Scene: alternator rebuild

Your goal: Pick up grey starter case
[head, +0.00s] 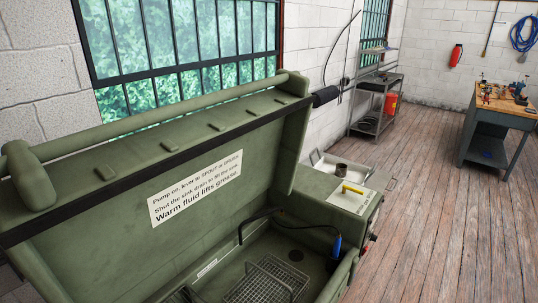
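I cannot make out the grey starter case for certain. A small dark grey cylindrical thing (341,169) stands in or by a shallow light tray (325,159) behind the parts washer; it is too small to tell what it is. Neither of my grippers is in view.
A green parts washer (120,235) with its lid raised fills the foreground. A wire basket (266,284) and a hose with a blue-handled end (337,246) are in its sink. A wooden-topped workbench (500,100) stands far right, a metal shelf (377,84) by the wall. The plank floor between is clear.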

